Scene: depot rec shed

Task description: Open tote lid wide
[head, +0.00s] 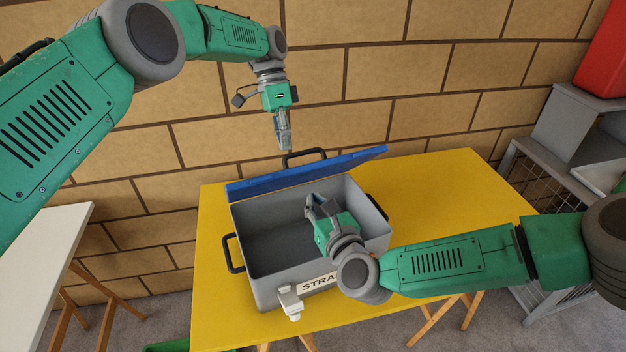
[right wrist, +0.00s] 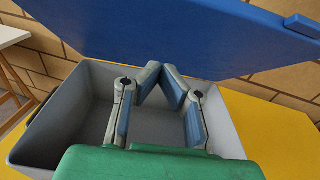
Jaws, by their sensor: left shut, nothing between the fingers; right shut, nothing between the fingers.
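The grey tote (head: 240,222) stands on the yellow table with its blue lid (head: 330,169) raised and tilted up along the back edge. The lid has a black handle (head: 303,154) at its far edge. In the right wrist view the lid (right wrist: 190,35) spans the top, and the tote's grey wall (right wrist: 85,95) shows below. The inside that I can see is empty. My left gripper (head: 286,148) is shut, pointing down above the lid near its handle. My right gripper (head: 312,199) is shut and empty, over the tote's opening; it also shows in the right wrist view (right wrist: 161,70).
The yellow table (head: 450,190) is clear to the right of the tote. A white latch (head: 290,299) and a label are on the tote's front. A brick wall (head: 350,65) stands close behind. A white table (head: 45,235) is at left, a grey wire rack (head: 545,185) at right.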

